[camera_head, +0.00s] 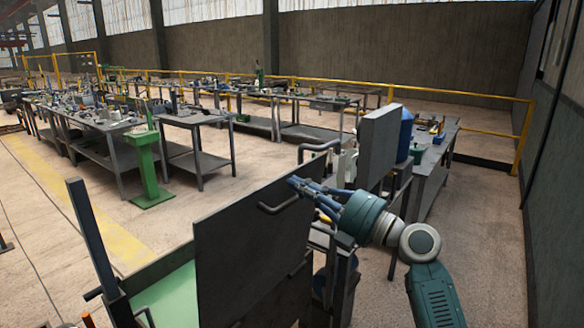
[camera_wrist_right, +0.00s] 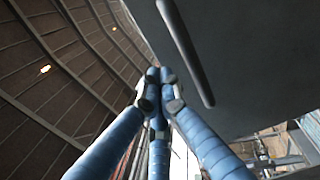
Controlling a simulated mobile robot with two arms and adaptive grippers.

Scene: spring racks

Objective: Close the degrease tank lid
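A dark grey lid (camera_head: 245,250) stands upright and open at the back of a tank with a pale green inside (camera_head: 172,300), low in the head view. No label shows that names this tank. The lid's bar handle (camera_head: 278,204) is near its top edge and also shows in the wrist view (camera_wrist_right: 186,52). My right gripper (camera_head: 296,184) is at the lid's top right, close to the handle. In the wrist view its blue fingers (camera_wrist_right: 159,80) meet at the tips with nothing between them, and the handle is apart from them. My left gripper is not in view.
A second upright grey panel (camera_head: 378,148) with a bar handle (camera_head: 320,147) stands behind my right gripper. A blue container (camera_head: 405,135) and a cluttered bench (camera_head: 436,150) are beyond it. Workbenches (camera_head: 110,125) and a green stand (camera_head: 146,165) are at left. Open floor lies between.

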